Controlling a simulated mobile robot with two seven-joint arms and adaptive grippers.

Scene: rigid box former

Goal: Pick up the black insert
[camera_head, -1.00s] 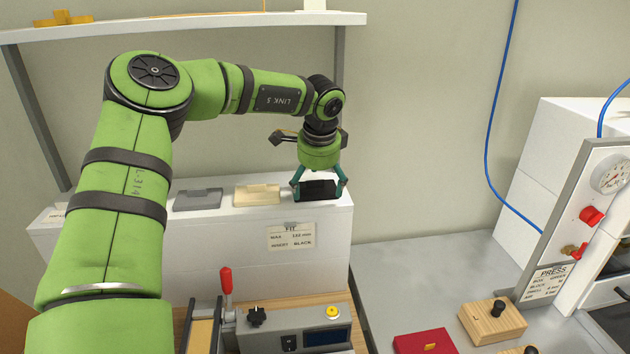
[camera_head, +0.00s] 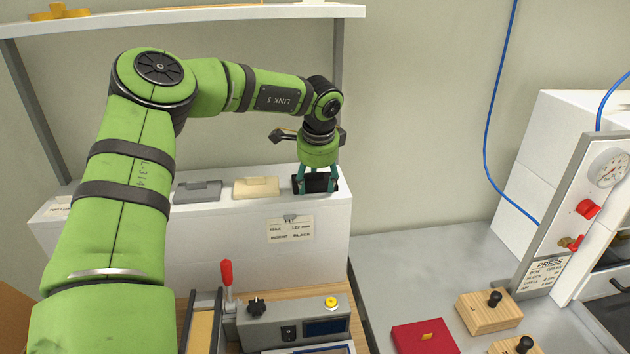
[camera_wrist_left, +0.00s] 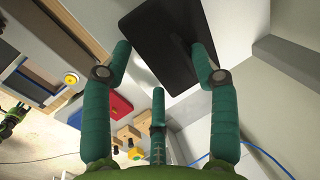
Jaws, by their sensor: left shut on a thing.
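The black insert (camera_head: 315,184) sits on top of the white cabinet, at the right end of a row of inserts. My left gripper (camera_head: 317,180) comes down on it from above, with its teal fingers shut on the insert's raised part. In the left wrist view the black insert (camera_wrist_left: 165,38) shows as a dark plate at the fingertips. I cannot tell whether it is lifted clear of the cabinet top.
A cream insert (camera_head: 256,187) and a grey insert (camera_head: 197,192) lie to the left on the white cabinet (camera_head: 200,250). Below are a device with a red-handled lever (camera_head: 226,272), a red block (camera_head: 424,338) and wooden blocks (camera_head: 487,313). The press (camera_head: 560,230) stands right.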

